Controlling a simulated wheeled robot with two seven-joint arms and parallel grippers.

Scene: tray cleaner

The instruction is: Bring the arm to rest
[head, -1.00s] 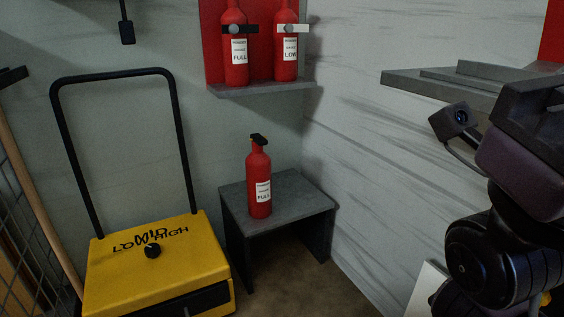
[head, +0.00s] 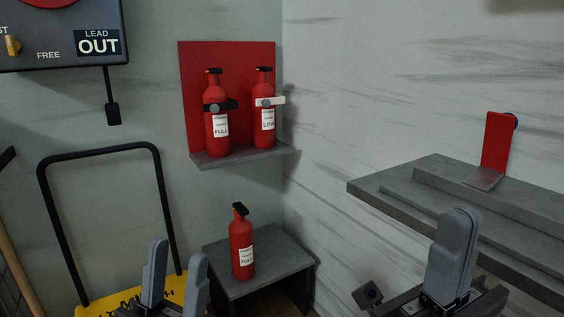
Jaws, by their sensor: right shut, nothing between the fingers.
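My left gripper (head: 178,255) is at the bottom left of the head view, its two grey fingers pointing up and apart, with nothing between them. It shows in front of the yellow machine. My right gripper (head: 458,222) is at the bottom right, its grey fingers together and pointing up, holding nothing. It shows in front of the grey stepped shelf (head: 400,193). Most of both arms is below the picture.
A red extinguisher (head: 242,250) stands on a low grey table (head: 285,262). Two more (head: 217,128) (head: 264,115) are on a red-backed wall shelf (head: 245,154). A red bracket (head: 496,143) stands on the stepped shelf. The yellow machine (head: 95,307) has a black handle (head: 100,157).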

